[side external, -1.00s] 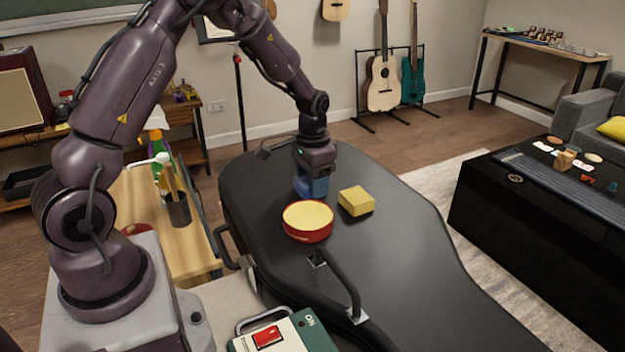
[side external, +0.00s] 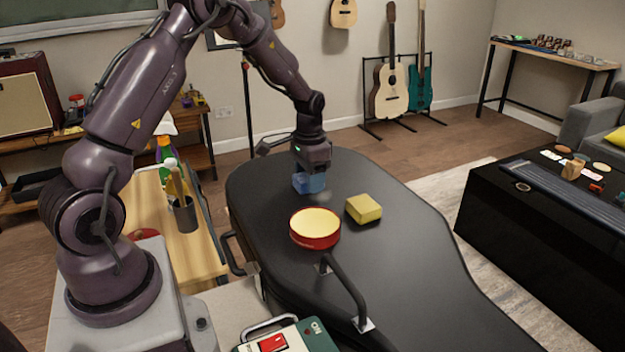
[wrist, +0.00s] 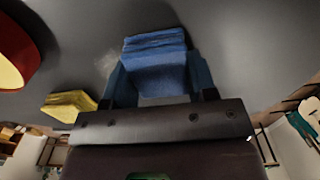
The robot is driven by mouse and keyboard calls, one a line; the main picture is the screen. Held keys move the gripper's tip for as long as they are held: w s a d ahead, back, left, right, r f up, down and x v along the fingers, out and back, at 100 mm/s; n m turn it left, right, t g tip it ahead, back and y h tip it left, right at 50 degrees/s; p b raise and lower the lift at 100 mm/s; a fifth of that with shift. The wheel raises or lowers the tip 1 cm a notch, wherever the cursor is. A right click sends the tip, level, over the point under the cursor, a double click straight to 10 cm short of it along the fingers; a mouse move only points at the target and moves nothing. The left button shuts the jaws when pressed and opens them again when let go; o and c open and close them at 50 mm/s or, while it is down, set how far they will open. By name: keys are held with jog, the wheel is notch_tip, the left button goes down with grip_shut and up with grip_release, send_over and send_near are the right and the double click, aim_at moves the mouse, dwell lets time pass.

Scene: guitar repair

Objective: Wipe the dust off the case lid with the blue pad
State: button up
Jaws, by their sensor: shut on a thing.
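The black case lid (side external: 390,265) lies flat across the middle of the side view. My gripper (side external: 309,176) is over its far end, shut on the blue pad (side external: 308,185). In the wrist view the blue pad (wrist: 155,65) sits between the two fingers. I cannot tell whether the pad touches the lid or is slightly above it. A faint pale dust patch (side external: 323,197) shows on the lid just beside the pad, on the near right side. It also shows in the wrist view (wrist: 108,62), left of the pad.
A red round tin with a cream top (side external: 315,228) and a yellow block (side external: 363,209) stand on the lid close to the pad. A black handle (side external: 345,285) rises from the lid's near side. The lid right of the yellow block is clear.

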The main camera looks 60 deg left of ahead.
aim_at(320, 198)
jog(key=shift+s+a+f, duration=0.1)
jog(key=shift+a, duration=0.45)
jog(key=shift+d, duration=3.1)
notch_tip(320, 198, up, 8)
